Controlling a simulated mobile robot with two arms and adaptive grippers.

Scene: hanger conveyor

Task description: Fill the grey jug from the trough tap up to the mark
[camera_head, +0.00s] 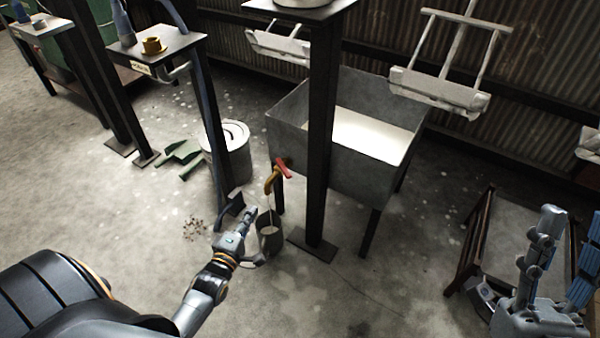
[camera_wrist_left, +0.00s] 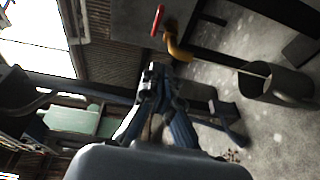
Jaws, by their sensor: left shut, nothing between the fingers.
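The trough (camera_head: 375,178) is a grey metal box on legs with pale liquid inside. Its brass tap (camera_head: 271,182) has a red handle (camera_head: 284,168); the tap (camera_wrist_left: 177,48) and handle (camera_wrist_left: 157,20) also show in the left wrist view. The grey jug (camera_head: 269,243) stands under the tap, and a thin pale stream falls into it. The jug (camera_wrist_left: 290,88) shows in the left wrist view too; I cannot make out its mark. My left gripper (camera_head: 250,213) is shut and empty, just left of the jug and below the tap. My right gripper (camera_head: 568,235) is open and empty at far right.
A dark post (camera_head: 319,150) stands in front of the trough. A small table (camera_head: 180,42) holds a yellow cup (camera_head: 153,46). A low dark-framed stand (camera_head: 515,235) is at right. Hanger carriers (camera_head: 437,90) hang above.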

